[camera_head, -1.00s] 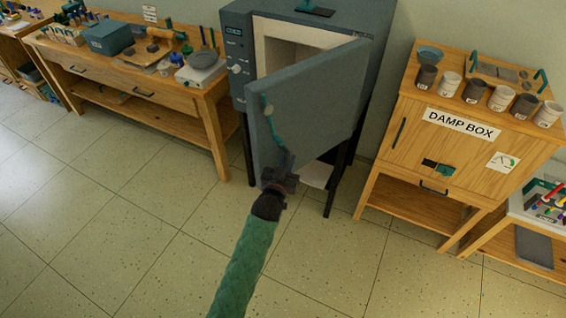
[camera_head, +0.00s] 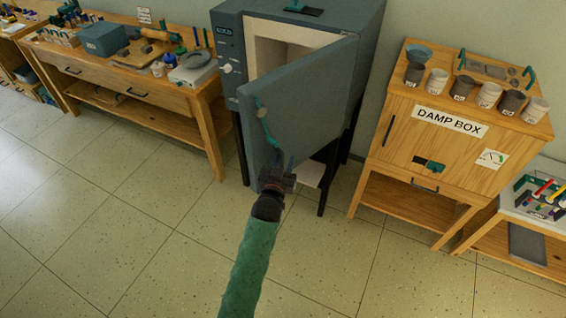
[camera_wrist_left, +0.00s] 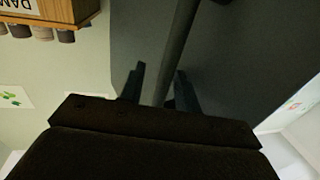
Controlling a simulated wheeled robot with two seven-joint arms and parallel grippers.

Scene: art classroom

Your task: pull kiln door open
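The kiln (camera_head: 228,60) stands at the back centre, and its grey door (camera_head: 310,95) is swung part way open, showing the pale chamber (camera_head: 277,50). A teal bar handle (camera_head: 266,125) runs down the door's outer face near its free edge. My left gripper (camera_head: 283,162) is at the handle's lower end. In the left wrist view the handle bar (camera_wrist_left: 178,45) passes between the two fingers of my left gripper (camera_wrist_left: 160,88). The fingers are spread, with a small gap to the bar on at least one side. My right gripper is not in view.
A wooden damp box cabinet (camera_head: 400,150) with several cups on top stands right of the kiln. A wooden workbench (camera_head: 150,105) with tools stands to the left. The tiled floor (camera_head: 130,230) in front is clear.

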